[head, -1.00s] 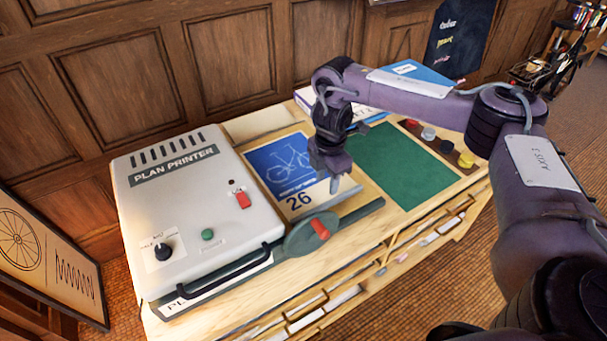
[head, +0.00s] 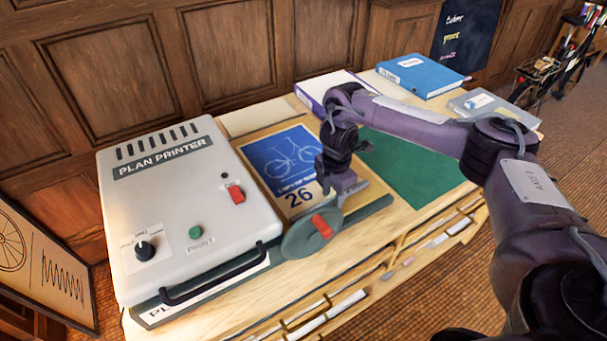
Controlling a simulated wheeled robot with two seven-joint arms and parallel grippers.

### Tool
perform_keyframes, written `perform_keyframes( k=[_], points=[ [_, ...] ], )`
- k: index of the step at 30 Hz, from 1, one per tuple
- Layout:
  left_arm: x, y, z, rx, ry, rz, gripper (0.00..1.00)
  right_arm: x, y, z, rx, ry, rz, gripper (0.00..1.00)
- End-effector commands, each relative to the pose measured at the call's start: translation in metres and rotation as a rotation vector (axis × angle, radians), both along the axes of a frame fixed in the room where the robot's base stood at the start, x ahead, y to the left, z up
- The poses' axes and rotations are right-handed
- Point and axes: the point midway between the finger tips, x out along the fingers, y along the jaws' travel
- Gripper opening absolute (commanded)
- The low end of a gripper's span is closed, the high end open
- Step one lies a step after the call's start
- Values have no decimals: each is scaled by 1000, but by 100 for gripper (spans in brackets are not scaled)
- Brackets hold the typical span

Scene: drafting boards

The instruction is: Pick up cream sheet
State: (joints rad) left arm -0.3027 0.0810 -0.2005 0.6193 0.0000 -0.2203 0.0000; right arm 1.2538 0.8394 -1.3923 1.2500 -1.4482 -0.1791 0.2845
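A pale cream sheet or flat panel (head: 255,117) lies at the back of the desk, behind the trimmer; I cannot tell whether it is loose. A print with a blue bicycle panel and a cream strip marked 26 (head: 300,198) lies on the wooden trimmer board. My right gripper (head: 340,206) points down at the right edge of this print, close to the trimmer's dark arm. My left gripper is out of view.
The plan printer (head: 190,215) fills the desk's left side. A green mat (head: 405,170) lies right, partly under my arm. Blue (head: 420,75) and grey (head: 485,103) binders lie at the back right.

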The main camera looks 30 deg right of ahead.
Motion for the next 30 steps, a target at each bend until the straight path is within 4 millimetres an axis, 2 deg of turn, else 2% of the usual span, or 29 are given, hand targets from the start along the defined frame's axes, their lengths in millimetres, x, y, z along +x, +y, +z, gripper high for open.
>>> perform_keyframes(
  k=[2, 9, 18, 30],
  points=[
    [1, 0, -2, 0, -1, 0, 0, 0, 0, -5, 0, 0, 1, 39],
    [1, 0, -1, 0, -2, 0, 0, 0, 0, -5, 0, -2, 1, 38],
    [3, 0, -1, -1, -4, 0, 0, 0, 0, -5, 0, -2, 0, 0],
    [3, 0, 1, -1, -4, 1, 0, 1, 0, -1, 0, -4, 0, 0]
  ],
)
